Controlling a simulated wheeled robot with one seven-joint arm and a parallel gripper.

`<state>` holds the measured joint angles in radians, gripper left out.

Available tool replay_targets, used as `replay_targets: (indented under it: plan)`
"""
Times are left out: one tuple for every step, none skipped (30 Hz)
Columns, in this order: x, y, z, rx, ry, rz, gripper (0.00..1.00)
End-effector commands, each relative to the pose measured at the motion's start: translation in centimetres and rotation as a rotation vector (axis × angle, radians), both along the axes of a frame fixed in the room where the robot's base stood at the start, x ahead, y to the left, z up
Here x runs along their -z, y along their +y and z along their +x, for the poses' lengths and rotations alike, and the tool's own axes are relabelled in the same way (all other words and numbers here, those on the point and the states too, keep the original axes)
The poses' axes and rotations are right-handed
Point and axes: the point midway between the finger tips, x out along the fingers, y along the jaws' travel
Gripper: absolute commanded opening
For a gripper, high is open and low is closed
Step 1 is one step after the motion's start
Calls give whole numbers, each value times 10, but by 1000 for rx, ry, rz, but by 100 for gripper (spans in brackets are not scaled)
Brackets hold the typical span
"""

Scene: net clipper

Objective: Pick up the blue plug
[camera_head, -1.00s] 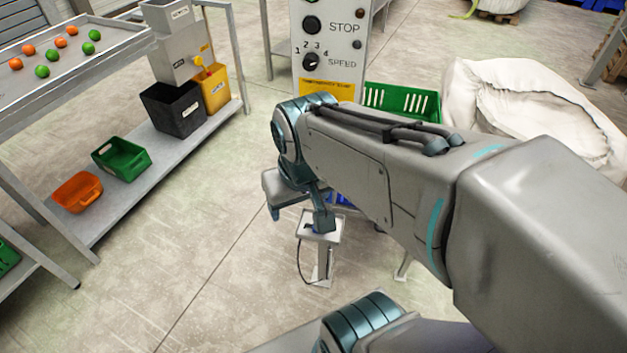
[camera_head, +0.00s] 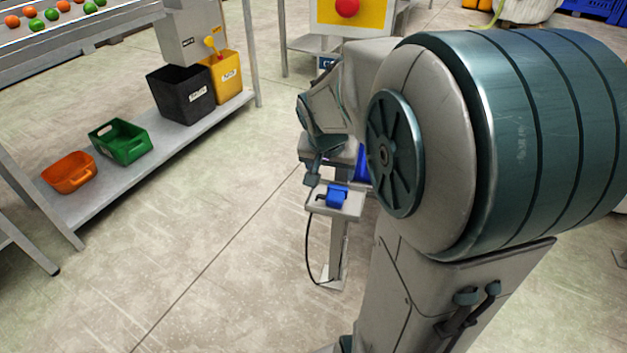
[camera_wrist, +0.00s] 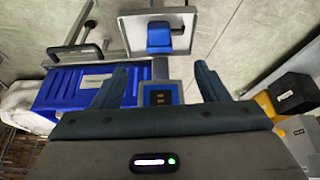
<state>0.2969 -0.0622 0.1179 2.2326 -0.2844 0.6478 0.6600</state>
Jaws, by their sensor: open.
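The blue plug (camera_head: 337,195) sits on top of a small grey stand (camera_head: 350,207) in the head view, with a black cable running down from it. In the wrist view the plug (camera_wrist: 159,36) lies on the light stand top (camera_wrist: 128,28) at the upper middle, beyond the fingertips. My gripper (camera_wrist: 160,70) is open and empty, its two dark fingers apart and pointing toward the stand. In the head view my gripper (camera_head: 312,172) is just behind and left of the plug, apart from it and partly hidden by my arm.
A shelf at left holds a black bin (camera_head: 182,95), a yellow bin (camera_head: 228,75), a green bin (camera_head: 120,142) and an orange bin (camera_head: 70,172). A blue crate (camera_wrist: 85,88) shows in the wrist view. The floor left of the stand is clear.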

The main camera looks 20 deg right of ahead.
Motion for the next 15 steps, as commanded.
replay_targets:
  plan:
    - [16,-3,4,15,-3,1,67]
    - [18,-5,5,21,-6,2,67]
    - [21,-6,7,29,-9,3,67]
    - [23,-7,8,34,-10,3,67]
    - [25,-8,9,38,-11,4,67]
    - [28,-9,10,40,-12,3,67]
    - [31,-10,12,41,-12,4,67]
    - [35,-11,13,42,-12,3,67]
    - [42,-13,15,42,-11,4,67]
    - [47,-14,16,43,-10,5,67]
    - [53,-15,18,43,-11,5,67]
    - [61,-17,20,43,-10,5,67]
    - [67,-19,22,42,-10,4,67]
    - [73,-21,24,42,-10,4,67]
    - [80,-22,26,42,-9,5,67]
